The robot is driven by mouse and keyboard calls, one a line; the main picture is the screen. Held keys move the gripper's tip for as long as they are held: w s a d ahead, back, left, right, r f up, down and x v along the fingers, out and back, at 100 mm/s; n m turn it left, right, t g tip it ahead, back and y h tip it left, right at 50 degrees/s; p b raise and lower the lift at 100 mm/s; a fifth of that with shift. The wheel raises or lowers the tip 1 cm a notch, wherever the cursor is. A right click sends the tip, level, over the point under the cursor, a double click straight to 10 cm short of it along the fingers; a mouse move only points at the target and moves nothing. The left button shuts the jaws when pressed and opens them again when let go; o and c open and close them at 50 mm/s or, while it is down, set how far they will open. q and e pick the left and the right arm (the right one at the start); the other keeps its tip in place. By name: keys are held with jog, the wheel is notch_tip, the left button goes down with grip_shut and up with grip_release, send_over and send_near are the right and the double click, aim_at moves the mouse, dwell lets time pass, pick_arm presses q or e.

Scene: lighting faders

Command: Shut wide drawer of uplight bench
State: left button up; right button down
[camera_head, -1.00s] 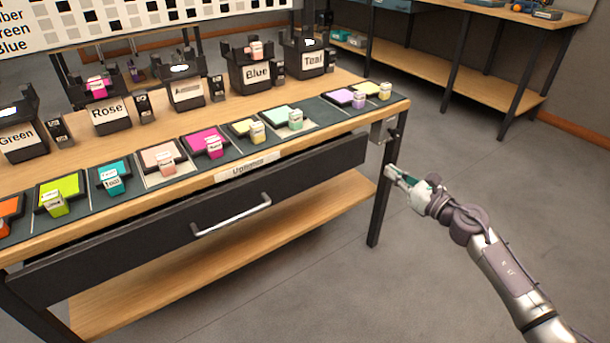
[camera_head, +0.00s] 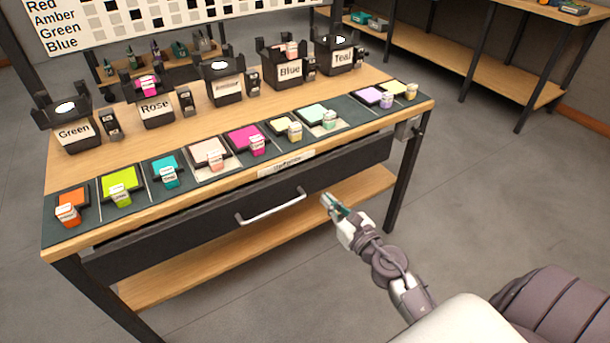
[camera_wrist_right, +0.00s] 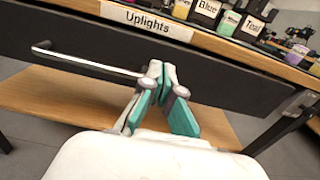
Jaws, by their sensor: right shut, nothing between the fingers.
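The wide drawer (camera_head: 225,230) has a dark front and sits under the top of the wooden bench (camera_head: 200,193). The drawer front stands out a little from the bench edge, so it is partly open. Its silver bar handle (camera_head: 271,207) also shows in the right wrist view (camera_wrist_right: 85,61). My right gripper (camera_head: 328,201) is shut and empty in front of the drawer, to the right of the handle. In the right wrist view its fingertips (camera_wrist_right: 155,70) are close to the handle's right end; I cannot tell whether they touch. My left gripper is out of view.
An "Uplights" label (camera_wrist_right: 148,22) is on the bench edge. Coloured tiles and small bottles line the bench front, with labelled dark holders such as Blue (camera_head: 288,70) behind. A lower shelf (camera_head: 250,240) lies below the drawer. The floor to the right is clear.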

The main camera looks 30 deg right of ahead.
aim_at(303, 173)
jog(key=w, duration=0.8)
jog(key=shift+w+a+p, duration=0.1)
jog(key=shift+a+p, duration=0.1)
jog(key=shift+p, duration=0.1)
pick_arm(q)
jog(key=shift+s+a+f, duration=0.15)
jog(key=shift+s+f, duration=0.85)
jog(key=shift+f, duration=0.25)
pick_arm(e)
jog(key=shift+w, duration=0.65)
